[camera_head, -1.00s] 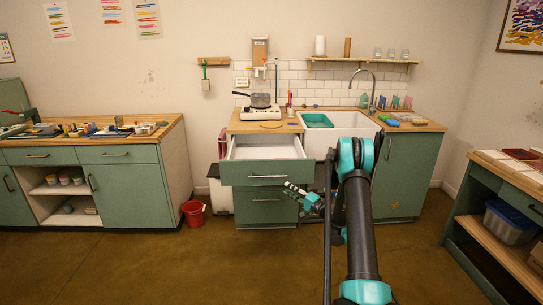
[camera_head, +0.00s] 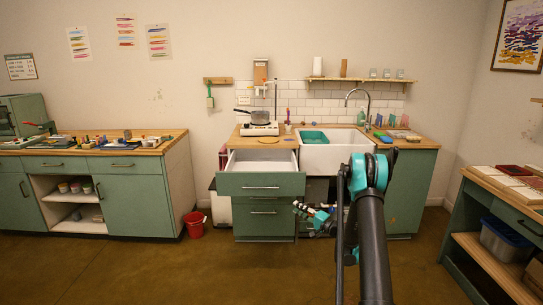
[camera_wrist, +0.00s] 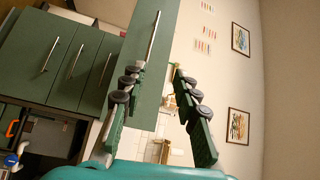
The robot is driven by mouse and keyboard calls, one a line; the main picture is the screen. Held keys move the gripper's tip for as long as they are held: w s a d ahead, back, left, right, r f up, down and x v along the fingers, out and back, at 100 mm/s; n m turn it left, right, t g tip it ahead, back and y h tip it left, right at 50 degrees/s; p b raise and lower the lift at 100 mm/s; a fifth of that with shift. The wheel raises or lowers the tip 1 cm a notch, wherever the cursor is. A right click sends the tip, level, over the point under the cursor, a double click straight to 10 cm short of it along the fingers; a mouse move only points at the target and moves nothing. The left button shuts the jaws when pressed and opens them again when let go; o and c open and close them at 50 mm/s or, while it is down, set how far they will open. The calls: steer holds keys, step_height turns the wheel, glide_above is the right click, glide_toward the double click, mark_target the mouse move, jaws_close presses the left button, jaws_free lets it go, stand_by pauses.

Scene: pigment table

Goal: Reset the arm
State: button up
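My arm (camera_head: 370,220) reaches forward from the bottom right of the head view, bent at a teal joint. My gripper (camera_head: 298,206) is low in front of the green cabinet, just right of the pulled-out drawer (camera_head: 262,184). In the wrist view my gripper (camera_wrist: 156,75) shows two green fingers with dark round pads. They stand apart with a gap between them and hold nothing. The drawer is open, and the part of its inside that shows is pale and looks empty.
A white sink (camera_head: 335,155) and a hot plate with a pan (camera_head: 259,118) are on the counter. A red bucket (camera_head: 194,224) stands on the floor at left. A side bench (camera_head: 505,215) is at right. The floor in front is clear.

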steer(key=s+a+r+n+g+h, duration=0.2)
steer(key=s+r+g+h, duration=0.15)
steer(key=s, duration=0.65)
steer(key=s+a+r+n+g+h, duration=0.25)
steer(key=s+r, duration=0.25)
steer(key=s, duration=0.4)
steer(key=s+d+f+g+h, duration=0.1)
steer(key=s+d+h, duration=0.1)
steer(key=s, duration=0.7)
steer(key=s+d+f+n+g+h, duration=0.1)
steer(key=s+d+h, duration=0.2)
steer(key=s, duration=0.7)
steer(key=s+d+f+n+h, duration=0.1)
steer(key=s+d, duration=0.4)
steer(key=s, duration=0.5)
steer(key=shift+d+f+g+h, duration=0.4)
steer(key=shift+f+h, duration=0.2)
steer(key=shift+h, duration=0.3)
steer(key=shift+a, duration=0.1)
